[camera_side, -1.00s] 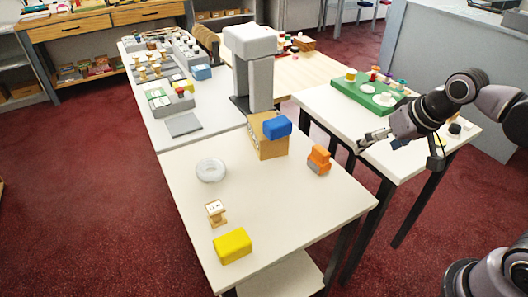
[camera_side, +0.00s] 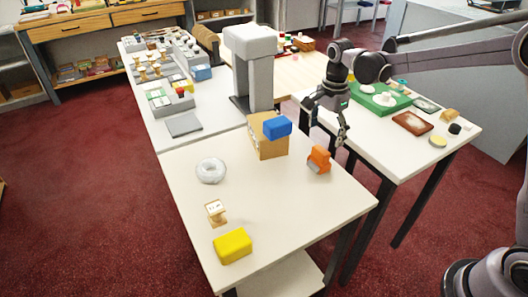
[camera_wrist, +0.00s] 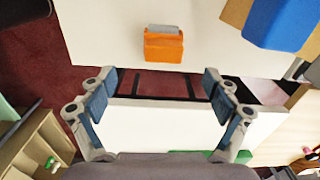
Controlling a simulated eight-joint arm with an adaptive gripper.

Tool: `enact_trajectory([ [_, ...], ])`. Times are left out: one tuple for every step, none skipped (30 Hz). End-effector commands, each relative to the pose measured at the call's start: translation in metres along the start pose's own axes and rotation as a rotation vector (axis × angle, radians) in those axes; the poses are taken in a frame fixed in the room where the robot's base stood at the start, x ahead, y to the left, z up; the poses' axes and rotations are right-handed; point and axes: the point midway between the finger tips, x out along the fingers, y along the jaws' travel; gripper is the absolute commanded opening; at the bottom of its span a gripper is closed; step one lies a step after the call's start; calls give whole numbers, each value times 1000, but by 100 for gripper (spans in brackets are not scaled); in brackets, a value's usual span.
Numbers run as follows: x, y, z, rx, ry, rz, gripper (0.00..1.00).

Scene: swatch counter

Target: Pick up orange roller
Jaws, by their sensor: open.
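The orange roller (camera_side: 319,160) is a small block-like piece with a grey part at its front lower side. It stands on the white table near the right edge in the side view. It also shows in the wrist view (camera_wrist: 164,46), above and between my fingers. My gripper (camera_side: 328,137) is open and empty, pointing down, above and just behind the orange roller in the side view. In the wrist view its two blue-padded fingers (camera_wrist: 157,85) are wide apart. The roller lies ahead of the fingertips, not between them.
A cardboard box (camera_side: 268,140) with a blue block (camera_side: 277,127) on top stands left of the roller. A clear ring (camera_side: 211,170), a wooden stamp (camera_side: 216,212) and a yellow block (camera_side: 232,246) are farther left. A second white table (camera_side: 390,155) holds a green board (camera_side: 365,98).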

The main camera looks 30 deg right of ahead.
Motion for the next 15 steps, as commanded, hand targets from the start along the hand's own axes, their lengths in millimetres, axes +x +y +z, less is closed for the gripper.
enact_trajectory([
  [4, -3, 0, 21, -1, 8, 89],
  [6, -4, -1, 31, -1, 12, 89],
  [8, -5, -1, 40, -1, 15, 89],
  [11, -5, -1, 44, -1, 17, 89],
  [14, -5, -1, 47, -1, 18, 89],
  [18, -5, -1, 49, -1, 19, 89],
  [23, -5, -1, 49, -1, 19, 89],
  [27, -5, -1, 48, -1, 19, 89],
  [34, -5, -1, 48, -1, 18, 89],
  [38, -4, -1, 47, -1, 18, 89],
  [43, -5, -1, 47, -1, 18, 89],
  [48, -5, -1, 47, -1, 18, 89],
  [52, -5, -1, 47, -1, 17, 89],
  [54, -4, -1, 46, -1, 17, 89],
  [58, -4, -1, 46, -1, 17, 89],
])
